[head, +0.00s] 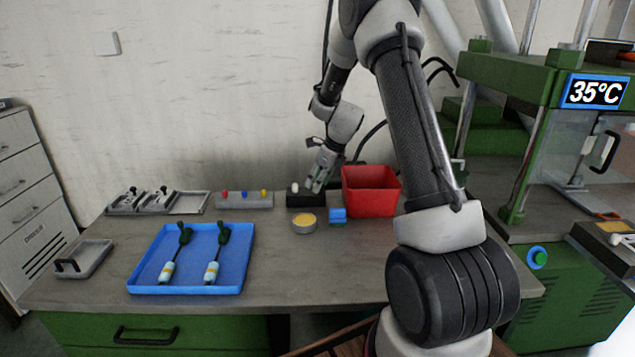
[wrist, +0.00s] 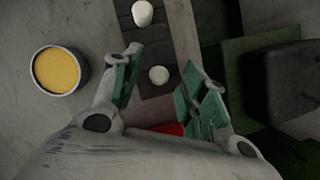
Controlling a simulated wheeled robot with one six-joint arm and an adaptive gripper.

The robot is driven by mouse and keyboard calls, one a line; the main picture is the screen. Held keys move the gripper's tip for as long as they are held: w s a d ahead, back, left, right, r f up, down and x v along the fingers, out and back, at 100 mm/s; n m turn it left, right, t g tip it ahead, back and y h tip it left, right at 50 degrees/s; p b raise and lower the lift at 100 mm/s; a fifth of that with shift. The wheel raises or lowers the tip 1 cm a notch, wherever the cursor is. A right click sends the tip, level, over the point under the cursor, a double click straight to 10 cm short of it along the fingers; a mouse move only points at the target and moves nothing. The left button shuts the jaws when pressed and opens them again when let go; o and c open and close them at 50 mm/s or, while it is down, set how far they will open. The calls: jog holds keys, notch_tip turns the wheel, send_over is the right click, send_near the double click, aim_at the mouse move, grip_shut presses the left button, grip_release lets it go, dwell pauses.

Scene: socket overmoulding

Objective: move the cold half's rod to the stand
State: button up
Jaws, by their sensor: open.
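The dark block that looks like the stand (head: 306,201) sits at the back of the bench, left of the red bin. A white rod (head: 294,187) stands up from its left part. In the wrist view the block (wrist: 150,45) carries two white round tops. One top (wrist: 142,13) is near the upper edge; the other (wrist: 159,75) lies between my fingertips as seen from above. My gripper (head: 317,183) is open over the block's right part, its green-padded fingers (wrist: 160,72) apart on either side of that top. I cannot tell whether they touch it.
A red bin (head: 371,191) stands close right of my gripper. A cup of yellow material (head: 304,222) and blue blocks (head: 338,216) are in front. A blue tray (head: 240,270) holds two corded tools. The front middle of the bench is clear.

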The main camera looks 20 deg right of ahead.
jog(key=v, duration=1.1)
jog(key=shift+r, duration=0.25)
jog(key=shift+s, duration=0.2)
